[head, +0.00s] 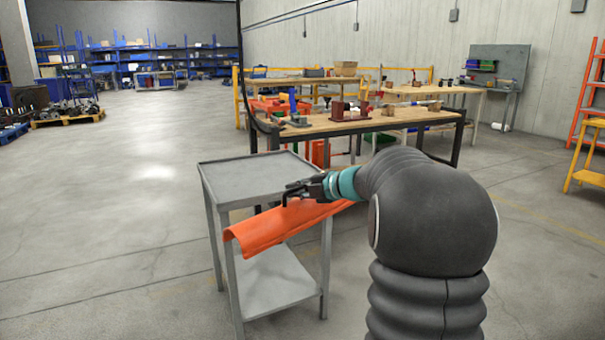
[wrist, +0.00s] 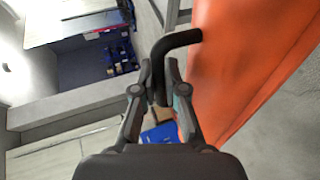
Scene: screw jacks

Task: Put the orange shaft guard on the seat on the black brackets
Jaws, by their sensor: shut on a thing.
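The orange shaft guard (head: 265,230), a long curved sheet, hangs in the air by the near side of the grey cart. My gripper (head: 300,189) is shut on the guard's black bent handle. In the wrist view my gripper (wrist: 160,85) grips this handle (wrist: 180,40), and the orange sheet (wrist: 250,65) fills the right side. My arm covers the guard's right end in the head view. I cannot make out the black brackets or their seat in either view.
The grey cart (head: 255,172) has an empty top and lower shelf. Behind it stands a wooden-topped workbench (head: 335,126) with several machine parts. A yellow stool (head: 590,150) stands at the far right. Open floor (head: 110,200) lies left.

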